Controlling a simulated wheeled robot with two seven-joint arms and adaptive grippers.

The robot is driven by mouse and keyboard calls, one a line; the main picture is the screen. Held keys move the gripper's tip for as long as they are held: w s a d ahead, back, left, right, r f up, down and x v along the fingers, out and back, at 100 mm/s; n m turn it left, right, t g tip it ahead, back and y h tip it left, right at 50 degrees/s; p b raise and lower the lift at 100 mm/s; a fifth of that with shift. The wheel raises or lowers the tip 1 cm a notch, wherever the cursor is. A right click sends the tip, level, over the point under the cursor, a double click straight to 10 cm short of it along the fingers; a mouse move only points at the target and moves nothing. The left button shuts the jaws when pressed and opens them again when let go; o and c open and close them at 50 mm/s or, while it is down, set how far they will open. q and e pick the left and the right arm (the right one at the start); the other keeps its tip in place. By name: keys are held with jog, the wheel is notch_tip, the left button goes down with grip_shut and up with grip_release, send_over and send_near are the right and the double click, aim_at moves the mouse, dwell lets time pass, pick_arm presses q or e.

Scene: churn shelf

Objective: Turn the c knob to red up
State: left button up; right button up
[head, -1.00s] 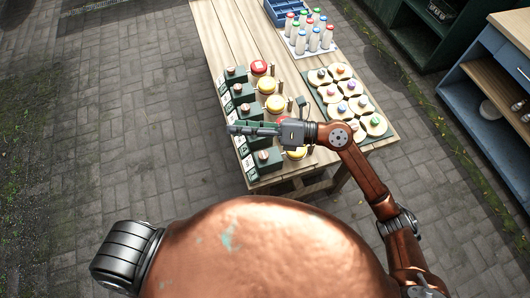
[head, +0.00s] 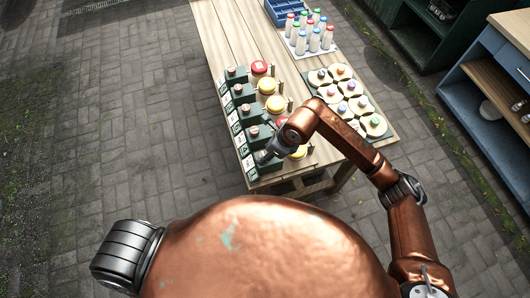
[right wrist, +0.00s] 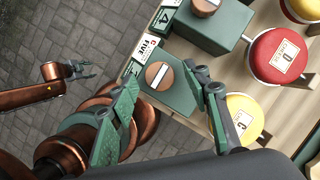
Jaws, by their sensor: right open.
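The c knob (right wrist: 158,75) is a round copper-coloured knob with a pale line across it, slanting in the picture. It sits on a green box (right wrist: 176,98) beside the yellow disc marked C (right wrist: 240,118) and a label reading FIVE (right wrist: 146,52). No red mark on it can be made out. In the head view this is the nearest box (head: 252,174) of the row. My right gripper (right wrist: 160,98) is open above the box, its fingers on either side of the knob and apart from it; it also shows in the head view (head: 266,155). My left gripper (right wrist: 82,70) looks open, off the table.
Several more green knob boxes (head: 240,89) run up the table, close beside this one. A red disc marked D (right wrist: 281,55) is near. A tray of round lidded pieces (head: 355,88) and a tray of bottles (head: 312,40) stand to the right. Free paving lies left.

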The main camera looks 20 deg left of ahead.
jog(key=shift+a+f, duration=0.25)
jog(key=shift+f, duration=0.2)
jog(key=shift+c, duration=0.2)
jog(key=c, duration=1.1)
